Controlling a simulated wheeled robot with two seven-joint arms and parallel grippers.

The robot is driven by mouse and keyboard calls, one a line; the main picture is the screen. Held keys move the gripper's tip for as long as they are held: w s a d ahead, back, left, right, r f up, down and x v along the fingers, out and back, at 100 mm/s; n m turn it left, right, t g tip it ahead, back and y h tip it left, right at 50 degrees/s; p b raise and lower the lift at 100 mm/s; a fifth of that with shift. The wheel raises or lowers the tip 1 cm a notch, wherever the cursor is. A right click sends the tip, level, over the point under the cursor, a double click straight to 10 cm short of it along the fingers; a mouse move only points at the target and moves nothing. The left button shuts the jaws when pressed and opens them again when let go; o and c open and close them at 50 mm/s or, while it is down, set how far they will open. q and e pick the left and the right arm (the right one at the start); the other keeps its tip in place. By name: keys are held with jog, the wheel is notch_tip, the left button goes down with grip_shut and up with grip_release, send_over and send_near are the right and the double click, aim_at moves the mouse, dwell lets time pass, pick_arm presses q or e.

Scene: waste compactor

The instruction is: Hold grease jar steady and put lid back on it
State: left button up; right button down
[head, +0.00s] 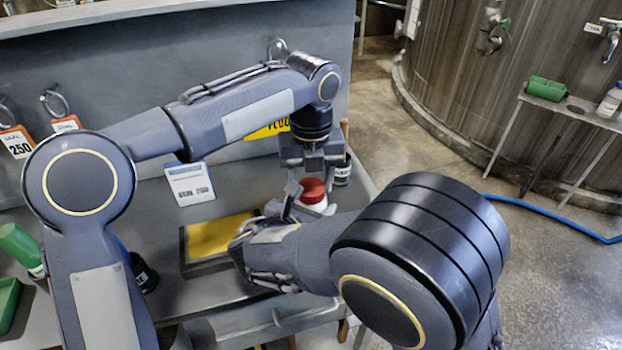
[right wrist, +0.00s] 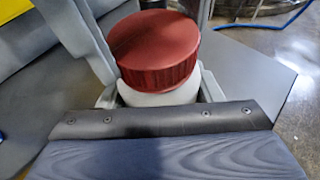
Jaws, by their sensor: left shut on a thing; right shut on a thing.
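The grease jar (right wrist: 158,97) is white and upright, with its red lid (right wrist: 155,50) at its top in the right wrist view. In the head view the lid (head: 313,190) and a little of the jar (head: 318,207) show between my arms. My left gripper (head: 311,181) comes down from above and is shut on the lid. My right gripper (head: 305,205) reaches in from the side and is shut on the jar, largely hidden behind its own arm. The lid covers the jar's mouth; I cannot tell whether it is fully seated.
A grey bench holds a yellow-centred tray (head: 185,250) left of the jar. A dark container (head: 342,170) stands close behind the jar. A green bottle (head: 18,245) and green bin (head: 8,303) are at the far left. Open floor lies to the right, crossed by a blue hose (head: 560,221).

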pick_arm(q)
jog(key=o, duration=1)
jog(key=shift+o, duration=0.2)
jog(key=shift+r, duration=2.3)
jog(key=shift+c, duration=0.4)
